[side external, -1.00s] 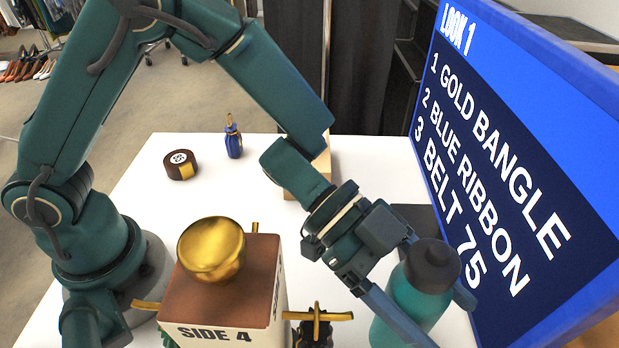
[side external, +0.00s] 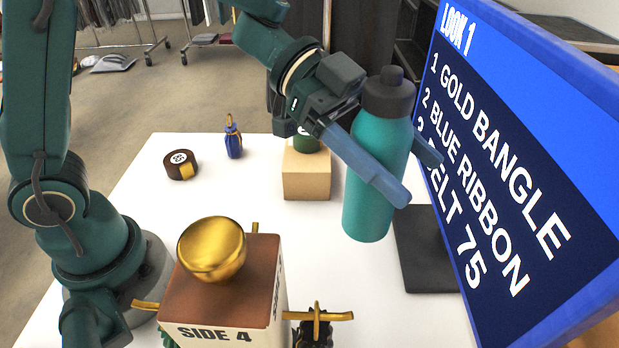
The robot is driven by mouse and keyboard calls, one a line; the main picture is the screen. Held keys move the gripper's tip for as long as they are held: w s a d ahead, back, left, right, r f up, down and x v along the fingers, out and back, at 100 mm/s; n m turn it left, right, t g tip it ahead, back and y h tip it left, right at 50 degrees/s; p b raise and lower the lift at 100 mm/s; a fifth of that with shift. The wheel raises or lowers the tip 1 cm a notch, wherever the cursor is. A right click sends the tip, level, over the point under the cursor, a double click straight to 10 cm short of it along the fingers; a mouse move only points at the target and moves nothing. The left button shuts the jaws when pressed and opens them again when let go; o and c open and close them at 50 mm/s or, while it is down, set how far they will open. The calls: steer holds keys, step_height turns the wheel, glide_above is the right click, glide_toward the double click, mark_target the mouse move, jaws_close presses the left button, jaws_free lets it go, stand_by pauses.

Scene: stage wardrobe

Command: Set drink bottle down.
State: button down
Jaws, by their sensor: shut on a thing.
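The drink bottle (side external: 373,213) is teal with a dark grey cap. It hangs nearly upright above the right part of the white table, with its base clear of the surface. My gripper (side external: 408,175) is shut around the bottle's body below the cap, with one blue finger across its near side. The other finger is partly hidden behind the bottle.
A board with a printed list (side external: 520,150) stands at the right on a dark base (side external: 430,265). A brown-topped box (side external: 225,280) bearing a gold bowl (side external: 212,250) is in front. A wooden block (side external: 306,184), a brown roll (side external: 180,165) and a blue tasselled item (side external: 233,140) stand farther back.

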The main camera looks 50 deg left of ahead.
steer(key=shift+s+a+r+m+g, duration=0.15)
steer(key=shift+s+r+m+g, duration=0.05)
steer(key=shift+s+m+g, duration=0.1)
steer(key=n+t, duration=0.2)
glide_toward(349, 207)
steer(key=w+a+r, duration=0.4)
steer(key=w, duration=0.1)
steer(key=d+f, duration=0.2)
steer(key=d, duration=0.1)
steer(key=d+f, duration=0.2)
steer(key=d, duration=0.2)
steer(key=d+f, duration=0.3)
steer(key=d, duration=0.1)
steer(key=shift+f, duration=2.1)
steer(key=shift+f, duration=0.15)
jaws_free()
